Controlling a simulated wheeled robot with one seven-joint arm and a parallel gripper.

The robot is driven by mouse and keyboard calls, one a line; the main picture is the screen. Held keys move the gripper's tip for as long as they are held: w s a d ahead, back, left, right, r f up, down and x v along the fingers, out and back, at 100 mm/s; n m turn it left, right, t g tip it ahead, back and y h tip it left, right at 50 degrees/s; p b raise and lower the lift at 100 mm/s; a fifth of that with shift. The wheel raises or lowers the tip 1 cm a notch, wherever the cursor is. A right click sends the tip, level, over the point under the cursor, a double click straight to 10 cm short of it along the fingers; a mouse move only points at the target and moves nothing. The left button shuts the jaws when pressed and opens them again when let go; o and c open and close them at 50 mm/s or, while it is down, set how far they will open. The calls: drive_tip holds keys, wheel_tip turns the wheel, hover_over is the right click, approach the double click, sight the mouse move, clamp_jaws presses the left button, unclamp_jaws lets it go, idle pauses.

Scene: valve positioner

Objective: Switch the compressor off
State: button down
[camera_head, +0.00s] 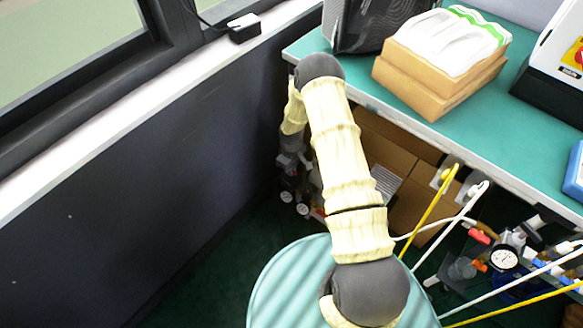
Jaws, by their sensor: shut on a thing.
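My cream-sleeved arm reaches up from the bottom of the head view, bends near the bench edge and drops down beside the dark wall. My gripper (292,162) is at the low end of it, in the gap left of the bench. It is small and shadowed, and my forearm covers part of it. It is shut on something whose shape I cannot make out. Just below it are small round white-faced gauges (286,197) and fittings. I cannot tell whether these belong to the compressor. No switch is clearly visible there.
The teal bench (470,130) overhangs the right side, with a cardboard box (420,77) near its left edge. Yellow and white hoses, a larger gauge (504,257) and red-handled fittings crowd below it. The dark wall (150,200) closes the left side.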

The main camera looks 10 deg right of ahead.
drive_tip(key=shift+w+a, duration=0.1)
drive_tip(key=c, duration=1.5)
unclamp_jaws()
drive_tip(key=shift+r, duration=0.1)
wheel_tip(320, 180, up, 17)
drive_tip(key=p, duration=0.3)
drive_tip(key=shift+r+p, duration=0.1)
drive_tip(key=shift+p, duration=0.25)
